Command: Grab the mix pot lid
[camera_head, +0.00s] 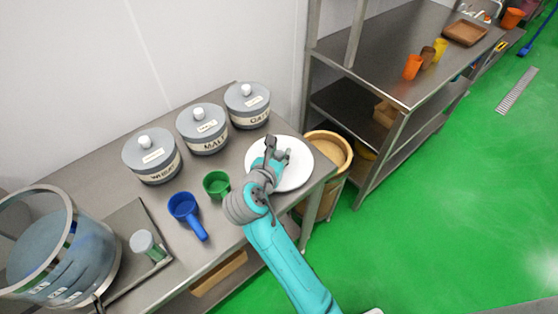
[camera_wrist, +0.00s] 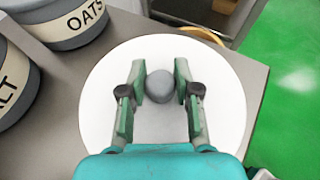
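The mix pot lid (camera_head: 298,172) looks like a round white disc lying flat at the right end of the steel table. In the wrist view the lid (camera_wrist: 222,105) fills the middle. Its round grey knob (camera_wrist: 159,87) stands near the centre. My gripper (camera_head: 278,152) is over the lid, and the arm partly hides the lid in the head view. In the wrist view my gripper (camera_wrist: 160,68) is open, with one finger on each side of the knob. I cannot tell whether either finger touches it.
Grey canisters labelled oats (camera_head: 247,107), malt (camera_head: 203,132) and wheat (camera_head: 152,158) stand along the wall. A green cup (camera_head: 216,185) and a blue scoop (camera_head: 187,212) are left of my gripper. A large pot (camera_head: 70,262) is at far left. A tan bin (camera_head: 329,150) stands beyond the table's end.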

